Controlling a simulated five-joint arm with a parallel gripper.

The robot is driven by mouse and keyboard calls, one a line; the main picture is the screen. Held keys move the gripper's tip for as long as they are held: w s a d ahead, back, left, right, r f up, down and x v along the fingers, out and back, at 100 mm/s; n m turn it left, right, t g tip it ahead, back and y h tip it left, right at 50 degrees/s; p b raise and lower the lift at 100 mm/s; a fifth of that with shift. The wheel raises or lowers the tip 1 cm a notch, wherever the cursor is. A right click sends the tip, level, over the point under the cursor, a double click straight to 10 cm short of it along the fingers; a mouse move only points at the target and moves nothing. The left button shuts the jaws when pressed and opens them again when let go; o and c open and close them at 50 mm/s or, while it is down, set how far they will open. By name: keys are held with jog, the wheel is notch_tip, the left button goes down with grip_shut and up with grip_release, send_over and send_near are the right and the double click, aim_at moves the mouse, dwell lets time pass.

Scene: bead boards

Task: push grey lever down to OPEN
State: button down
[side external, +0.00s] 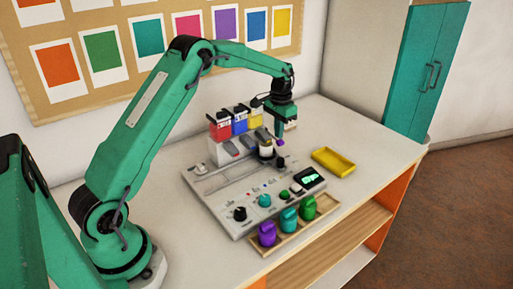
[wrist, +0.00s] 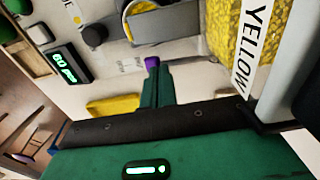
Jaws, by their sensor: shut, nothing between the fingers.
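A row of red, blue and yellow bead hoppers stands at the back of the board, with the yellow hopper (side external: 256,118) nearest my gripper (side external: 281,142). Grey lever-like parts show at the hopper fronts; one grey part (side external: 262,134) is below the yellow hopper. In the wrist view a flat grey part (wrist: 168,22) with a pale rim lies beside the yellow beads (wrist: 226,38); I cannot tell its position or whether it is the named lever. My gripper (wrist: 152,64) is shut and empty, purple at the tips, pointing down just right of the hoppers, apart from the grey part.
The control board (side external: 225,200) carries knobs, buttons and a lit display (side external: 310,176). A yellow tray (side external: 333,162) lies to its right. A wooden rack (side external: 325,207) with purple, teal and green pegs stands in front. The table's right back corner is clear.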

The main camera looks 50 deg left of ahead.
aim_at(278, 140)
jog(key=shift+r, duration=0.2)
dwell(0.3)
notch_tip(278, 140, up, 9)
jog(key=shift+f, duration=0.15)
dwell(1.2)
jog(key=s+d+r+t, duration=0.1)
jog(key=s+d+r, duration=0.45)
jog(key=s, duration=0.25)
jog(key=s+d+r+t, duration=0.2)
jog(key=s+d+r, duration=0.2)
jog(key=s+r, duration=0.35)
jog(key=s+d+f+t, duration=0.1)
jog(key=s+d+f, duration=0.1)
jog(key=s, duration=0.7)
jog(key=s+d+f+t, duration=0.1)
jog(key=s+d+f, duration=0.1)
jog(key=s, duration=0.7)
jog(key=shift+s+d+f+t, duration=0.3)
jog(key=shift+d+f, duration=0.1)
jog(key=shift+f, duration=0.35)
